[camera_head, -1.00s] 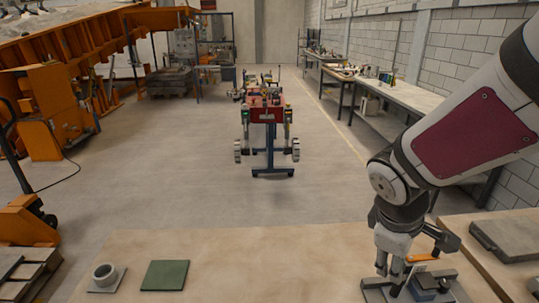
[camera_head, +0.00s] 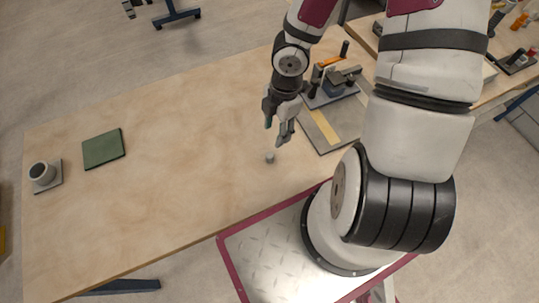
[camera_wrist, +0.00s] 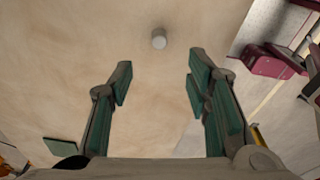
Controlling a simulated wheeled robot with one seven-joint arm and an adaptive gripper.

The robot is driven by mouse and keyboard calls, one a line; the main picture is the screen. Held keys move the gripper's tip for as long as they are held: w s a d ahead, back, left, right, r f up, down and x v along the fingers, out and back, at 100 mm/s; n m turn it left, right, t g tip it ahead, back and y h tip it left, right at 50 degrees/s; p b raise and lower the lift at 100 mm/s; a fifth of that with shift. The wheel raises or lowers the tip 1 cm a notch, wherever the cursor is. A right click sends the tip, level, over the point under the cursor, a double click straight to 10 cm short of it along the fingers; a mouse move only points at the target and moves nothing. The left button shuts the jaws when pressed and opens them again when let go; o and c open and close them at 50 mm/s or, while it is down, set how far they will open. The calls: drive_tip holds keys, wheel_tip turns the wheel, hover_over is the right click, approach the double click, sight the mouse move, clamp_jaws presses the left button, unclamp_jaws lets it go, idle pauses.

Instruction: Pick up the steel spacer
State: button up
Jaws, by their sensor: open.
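The steel spacer (camera_head: 269,157) is a small grey cylinder standing on the wooden table. In the wrist view the spacer (camera_wrist: 159,39) lies ahead of my fingertips, roughly centred between them. My gripper (camera_head: 277,133) is open and empty, just above and beyond the spacer in the head view. Its two green-padded fingers are spread apart in the wrist view (camera_wrist: 160,75). The spacer is apart from both fingers, and nothing hides it.
A green square pad (camera_head: 103,149) and a grey cup-like piece on a plate (camera_head: 42,174) are on the table's left. The table's middle (camera_head: 185,160) is clear.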

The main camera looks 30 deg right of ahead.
sight(270, 155)
drive_tip(key=f, duration=0.2)
drive_tip(key=f+b, duration=0.1)
drive_tip(key=shift+s+a+f, duration=0.1)
drive_tip(key=shift+a+f, duration=0.25)
drive_tip(key=shift+f+b, duration=0.45)
drive_tip(key=shift+f, duration=0.25)
drive_tip(key=shift+s+a+f+p, duration=0.15)
drive_tip(key=shift+f+p, duration=0.15)
drive_tip(key=shift+f, duration=0.75)
drive_tip(key=shift+w+a+f+p, duration=0.15)
drive_tip(key=shift+f+p, duration=0.15)
drive_tip(key=shift+f, duration=0.75)
drive_tip(key=shift+a+f+p, duration=0.15)
drive_tip(key=shift+f+p, duration=0.05)
drive_tip(key=shift+f, duration=0.75)
drive_tip(key=shift+a+f+p, duration=0.15)
drive_tip(key=shift+f+p, duration=0.05)
drive_tip(key=shift+f, duration=0.75)
clamp_jaws()
